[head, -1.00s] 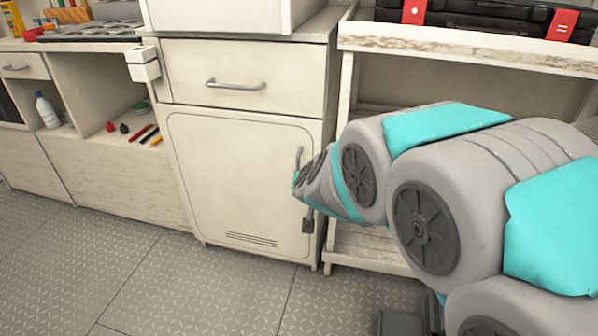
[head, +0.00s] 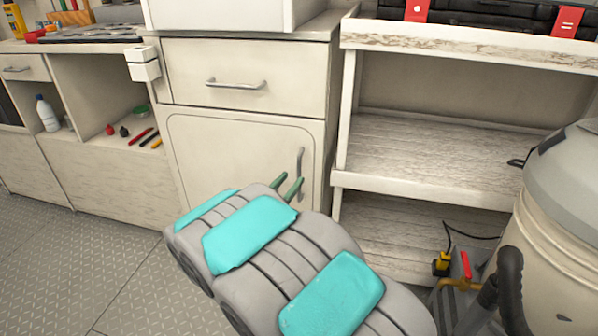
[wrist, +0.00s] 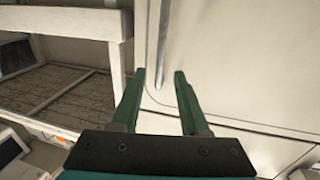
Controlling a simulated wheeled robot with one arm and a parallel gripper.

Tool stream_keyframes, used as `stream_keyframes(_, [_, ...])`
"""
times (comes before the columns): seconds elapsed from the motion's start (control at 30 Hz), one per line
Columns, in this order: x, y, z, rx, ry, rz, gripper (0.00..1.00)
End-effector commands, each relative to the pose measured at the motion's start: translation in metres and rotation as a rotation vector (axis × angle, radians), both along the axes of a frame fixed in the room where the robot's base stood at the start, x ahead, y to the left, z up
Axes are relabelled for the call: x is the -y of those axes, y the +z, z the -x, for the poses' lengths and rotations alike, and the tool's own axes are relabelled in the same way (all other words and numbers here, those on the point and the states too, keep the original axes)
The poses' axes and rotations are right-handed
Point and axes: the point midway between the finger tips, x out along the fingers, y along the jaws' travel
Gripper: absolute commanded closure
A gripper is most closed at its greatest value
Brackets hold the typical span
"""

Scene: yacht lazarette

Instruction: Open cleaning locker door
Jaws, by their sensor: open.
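The cleaning locker door (head: 225,160) is a cream panel with rounded trim below a drawer, and it is shut. Its slim vertical metal handle (head: 300,165) is near the door's right edge; it also shows in the wrist view as a grey bar (wrist: 164,45). My gripper (head: 289,182) has green fingers and is open and empty, by the handle's lower part in the head view. In the wrist view my gripper (wrist: 160,73) has the bar appearing between its fingertips; I cannot tell the remaining depth gap. My arm hides the door's lower part.
A drawer with a horizontal handle (head: 236,84) is above the door. An open whitewashed shelf unit (head: 420,145) stands right of it. A large grey and cream canister (head: 570,220) with a black hose is at the far right. Patterned floor (head: 110,250) is clear at the left.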

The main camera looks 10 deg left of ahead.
Motion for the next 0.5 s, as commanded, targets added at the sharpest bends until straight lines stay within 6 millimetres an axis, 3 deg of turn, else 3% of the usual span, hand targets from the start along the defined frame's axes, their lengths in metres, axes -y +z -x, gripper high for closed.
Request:
stream_keyframes(0.3, [0.01, -0.001, -0.044, -0.002, -0.001, -0.001, 0.56])
stream_keyframes(0.5, [0.012, 0.0, -0.057, -0.001, 0.0, -0.002, 0.56])
